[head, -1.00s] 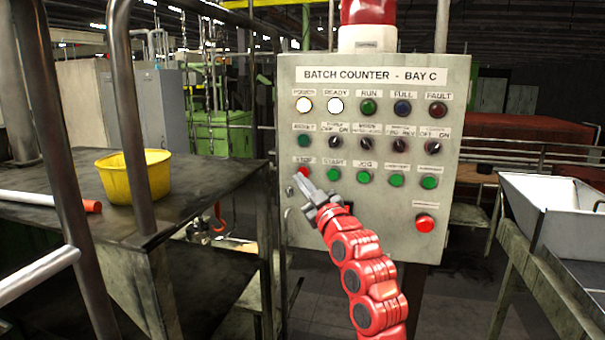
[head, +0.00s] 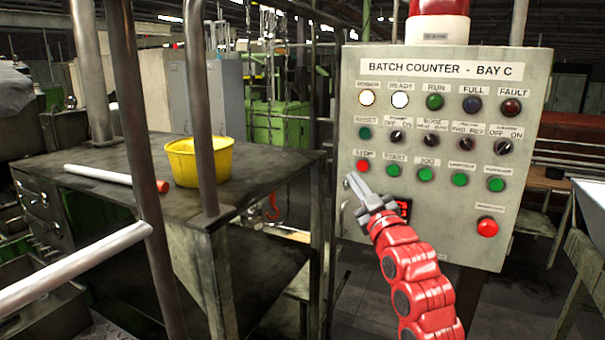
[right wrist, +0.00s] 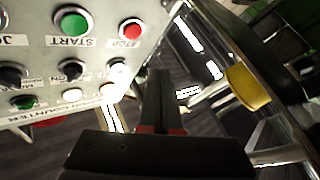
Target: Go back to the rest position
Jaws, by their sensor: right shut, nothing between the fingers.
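My right gripper (head: 358,185) is shut and empty. In the head view it stands in front of the lower left part of the control panel (head: 450,225), just below the red STOP button (head: 363,165). The right wrist view shows its closed fingers (right wrist: 160,100) pointing past the panel's edge, with the STOP button (right wrist: 131,31) and the green START button (right wrist: 72,22) to the left of them. The POWER lamp (head: 367,97) and READY lamp (head: 400,99) are lit white. My left gripper is not in view.
A dark metal table (head: 100,165) stands at the left with a yellow bucket (head: 199,162) and a white tube with a red end (head: 110,177) on it. Upright metal posts and a pale rail (head: 75,270) stand close in front. A white tray (head: 592,200) is at the right edge.

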